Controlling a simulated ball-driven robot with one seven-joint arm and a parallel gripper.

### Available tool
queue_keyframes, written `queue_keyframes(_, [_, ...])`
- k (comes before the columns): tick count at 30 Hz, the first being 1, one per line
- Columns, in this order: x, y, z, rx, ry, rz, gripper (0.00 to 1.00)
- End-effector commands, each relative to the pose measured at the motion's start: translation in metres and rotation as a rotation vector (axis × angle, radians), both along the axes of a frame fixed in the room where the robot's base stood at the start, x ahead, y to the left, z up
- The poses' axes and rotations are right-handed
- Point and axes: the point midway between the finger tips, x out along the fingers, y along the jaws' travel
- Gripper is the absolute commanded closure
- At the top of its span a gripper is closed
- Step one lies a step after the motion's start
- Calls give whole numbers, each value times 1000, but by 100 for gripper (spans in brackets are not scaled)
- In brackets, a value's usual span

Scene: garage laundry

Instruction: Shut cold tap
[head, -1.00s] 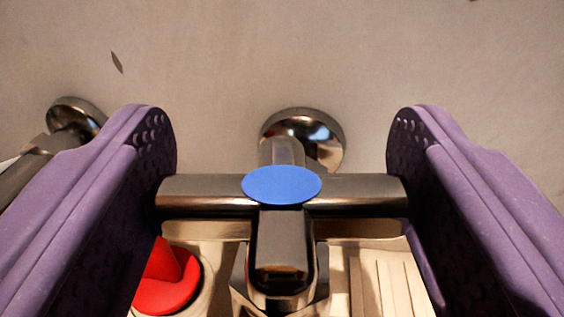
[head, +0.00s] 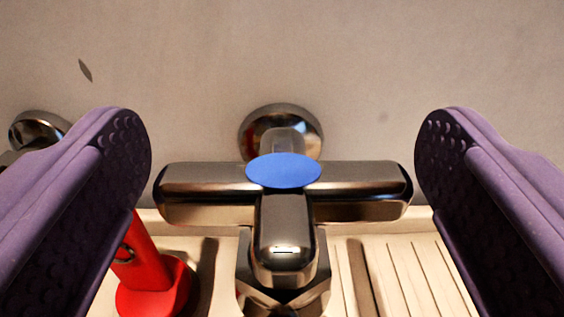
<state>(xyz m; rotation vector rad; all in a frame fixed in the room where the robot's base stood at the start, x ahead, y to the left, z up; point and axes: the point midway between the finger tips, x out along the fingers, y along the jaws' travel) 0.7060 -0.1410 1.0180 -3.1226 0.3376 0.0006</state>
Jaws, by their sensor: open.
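The cold tap's cross-shaped metal handle (head: 210,190) is in the middle of the head view, with a blue oval cap (head: 284,171) on top. Its bar lies level across the picture, and a short stub points toward me. Behind it a round metal wall flange (head: 305,125) meets the wall. My gripper (head: 283,150) is open, with one purple finger on each side of the handle. There is a small gap between each finger and the bar's ends. The tap's lower body is mostly hidden under the handle.
A second metal fitting (head: 38,128) is at the left on the pale wall (head: 370,50), partly behind the left finger. A red object (head: 155,285) stands below left on the pale ridged sink surface (head: 405,275). The wall above is clear.

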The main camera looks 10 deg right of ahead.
Motion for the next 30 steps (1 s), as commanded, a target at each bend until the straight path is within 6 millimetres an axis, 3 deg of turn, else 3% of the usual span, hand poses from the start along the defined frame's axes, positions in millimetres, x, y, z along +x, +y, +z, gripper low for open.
queue_keyframes(9, [-54,12,2,-1,2,1,4])
queue_keyframes(13, [-67,15,1,0,1,0,4])
queue_keyframes(27, [-70,16,1,-1,0,1,4])
queue_keyframes(30, [-61,19,18,-11,2,16,4])
